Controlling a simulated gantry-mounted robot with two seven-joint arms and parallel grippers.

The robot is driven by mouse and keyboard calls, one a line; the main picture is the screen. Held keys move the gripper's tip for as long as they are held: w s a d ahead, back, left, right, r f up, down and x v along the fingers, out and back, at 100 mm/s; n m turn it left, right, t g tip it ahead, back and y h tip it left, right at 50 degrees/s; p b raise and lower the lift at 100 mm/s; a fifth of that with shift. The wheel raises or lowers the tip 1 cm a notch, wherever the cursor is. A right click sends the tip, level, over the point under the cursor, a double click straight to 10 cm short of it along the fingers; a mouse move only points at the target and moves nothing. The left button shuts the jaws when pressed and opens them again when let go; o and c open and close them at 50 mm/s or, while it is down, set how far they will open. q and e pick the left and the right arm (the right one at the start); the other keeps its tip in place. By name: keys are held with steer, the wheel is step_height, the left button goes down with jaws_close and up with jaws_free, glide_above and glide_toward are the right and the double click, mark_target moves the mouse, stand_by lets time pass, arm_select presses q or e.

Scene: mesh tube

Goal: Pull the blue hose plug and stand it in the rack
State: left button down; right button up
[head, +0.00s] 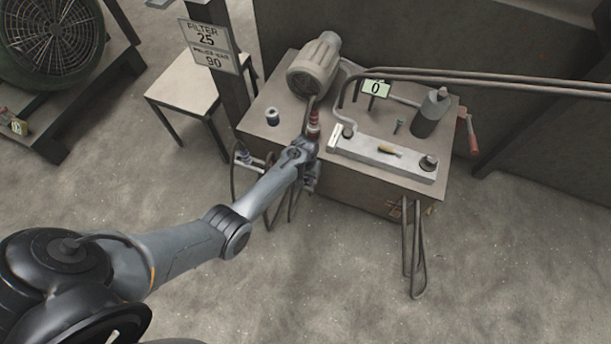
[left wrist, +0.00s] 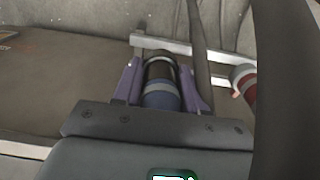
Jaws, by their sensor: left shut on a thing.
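My left gripper (head: 309,178) is at the front left edge of the bench. In the left wrist view its purple fingers (left wrist: 162,88) are shut on the blue hose plug (left wrist: 160,98), which has a blue band, a grey band and a black far part. In the head view the gripper and forearm hide this plug. A red-and-white plug (head: 313,125) stands just beyond the gripper; a red-and-white piece (left wrist: 243,80) also shows right of the fingers in the left wrist view. I cannot make out the rack for certain. My right gripper is not in view.
The bench (head: 250,125) carries a motor (head: 314,65), a dark spool-like piece (head: 272,117), a grey bar block (head: 388,157) and a grey cylinder (head: 432,115). A pale bracket (head: 251,161) with a dark hose is at its left side. A stool (head: 190,85) and sign post stand behind left.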

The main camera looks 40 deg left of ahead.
arm_select(q)
steer(key=shift+f+b, duration=0.4)
steer(key=shift+f, duration=0.2)
stand_by(0.4)
steer(key=c, duration=0.5)
jaws_free()
steer(key=shift+c, duration=0.2)
